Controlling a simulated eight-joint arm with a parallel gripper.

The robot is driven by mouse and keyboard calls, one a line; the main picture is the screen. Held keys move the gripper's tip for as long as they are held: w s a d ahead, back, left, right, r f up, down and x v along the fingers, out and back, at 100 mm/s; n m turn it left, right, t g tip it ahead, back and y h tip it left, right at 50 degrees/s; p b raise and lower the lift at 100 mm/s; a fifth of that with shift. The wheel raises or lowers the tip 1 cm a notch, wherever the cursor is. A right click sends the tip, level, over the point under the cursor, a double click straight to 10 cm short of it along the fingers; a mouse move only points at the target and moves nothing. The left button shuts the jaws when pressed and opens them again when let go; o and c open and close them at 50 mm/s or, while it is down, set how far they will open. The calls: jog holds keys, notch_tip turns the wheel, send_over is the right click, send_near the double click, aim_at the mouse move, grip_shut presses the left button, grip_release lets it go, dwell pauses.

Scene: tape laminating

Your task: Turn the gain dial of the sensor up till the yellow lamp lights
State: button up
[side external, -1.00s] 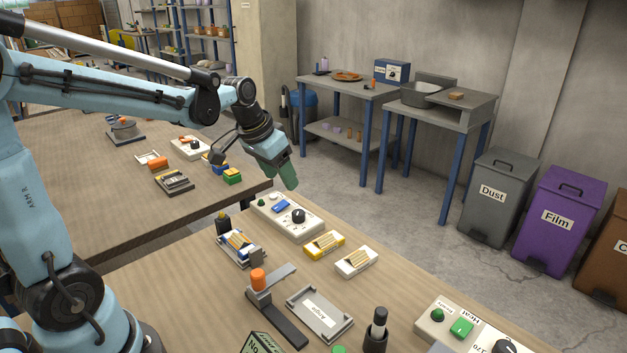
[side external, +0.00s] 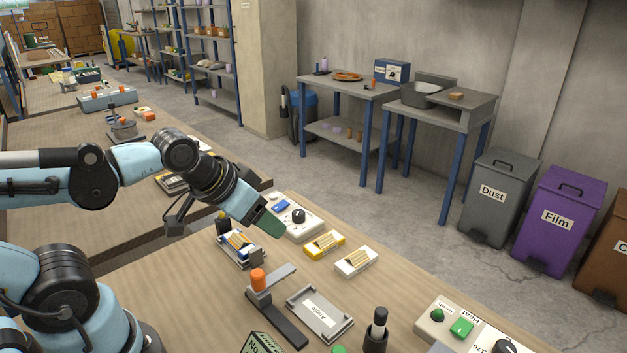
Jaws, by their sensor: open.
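A white control box (side external: 316,225) with a blue switch (side external: 281,204) and a black dial (side external: 298,215) lies near the far edge of the near bench. It may be the sensor, but I cannot read its markings. No lit yellow lamp shows on it. My gripper (side external: 270,224), with green fingers, is tilted down in front of the box's left part and hides some of it. It is open, with nothing seen in it. I cannot tell whether it touches the box; the dial is just right of the fingers.
A yellow box (side external: 324,244) and a white box (side external: 356,262) of sticks lie nearby. A tray of sticks (side external: 240,248) stands below my gripper. An orange-knobbed lever tool (side external: 259,282) is nearer. Bare bench lies right of the boxes.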

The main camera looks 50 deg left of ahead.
dwell(0.4)
jog(key=w+a+r+n+g, duration=0.2)
jog(key=w+a+r+g, duration=0.2)
jog(key=w, duration=0.5)
jog(key=n+g, duration=0.3)
send_over(298, 211)
notch_tip(298, 211, down, 3)
notch_tip(298, 211, down, 12)
jog(key=shift+d+r, duration=0.1)
jog(key=shift+r, duration=0.05)
jog(key=shift+c, duration=0.2)
jog(key=c, duration=1)
